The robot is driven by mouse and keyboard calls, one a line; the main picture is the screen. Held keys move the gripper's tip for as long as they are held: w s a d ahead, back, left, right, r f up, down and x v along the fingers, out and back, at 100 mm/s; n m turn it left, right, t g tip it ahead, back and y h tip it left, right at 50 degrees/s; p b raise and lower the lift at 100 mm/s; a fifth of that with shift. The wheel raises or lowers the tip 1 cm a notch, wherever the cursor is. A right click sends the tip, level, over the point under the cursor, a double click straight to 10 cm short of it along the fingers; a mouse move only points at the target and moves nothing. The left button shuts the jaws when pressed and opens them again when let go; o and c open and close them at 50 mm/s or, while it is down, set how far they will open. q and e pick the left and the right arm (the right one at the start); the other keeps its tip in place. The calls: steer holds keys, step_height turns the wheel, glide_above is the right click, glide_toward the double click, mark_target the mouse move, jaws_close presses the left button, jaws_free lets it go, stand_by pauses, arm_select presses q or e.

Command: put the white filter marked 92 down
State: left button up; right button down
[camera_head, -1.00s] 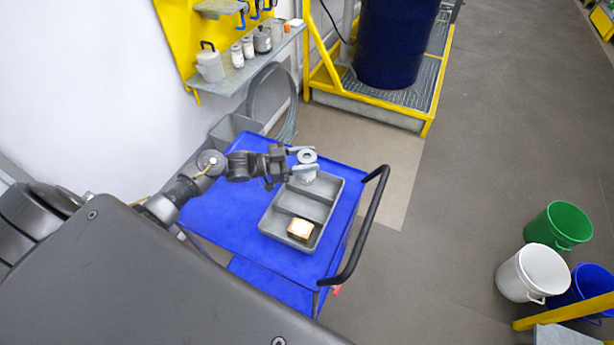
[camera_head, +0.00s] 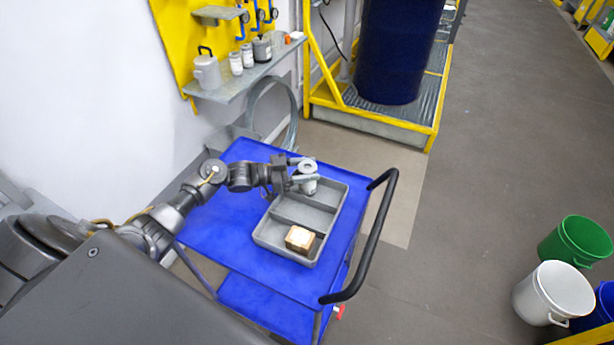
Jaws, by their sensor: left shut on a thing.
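The white filter (camera_head: 308,169) is a small pale cylinder with a ring-shaped top and a dark hole. My left gripper (camera_head: 305,171) is shut on it and holds it upright over the far compartment of the grey tray (camera_head: 259,235). I cannot tell whether its base touches the tray floor. The number on it is too small to read. The tray lies on the blue cart (camera_head: 222,237). My right gripper is not in view.
A wooden block (camera_head: 300,239) with a pale top sits in the tray's near compartment. The cart's black handle (camera_head: 377,235) rises at the right. A shelf (camera_head: 235,84) with containers is on the wall. Buckets (camera_head: 553,293) stand on the floor at right.

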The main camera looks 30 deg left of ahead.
arm_select(q)
steer(key=shift+f, duration=0.15)
steer(key=shift+f, duration=0.15)
steer(key=o, duration=1)
steer(key=shift+c, duration=0.2)
steer(key=shift+r, duration=0.3)
steer(key=p+v, duration=0.1)
steer(key=v, duration=1.1)
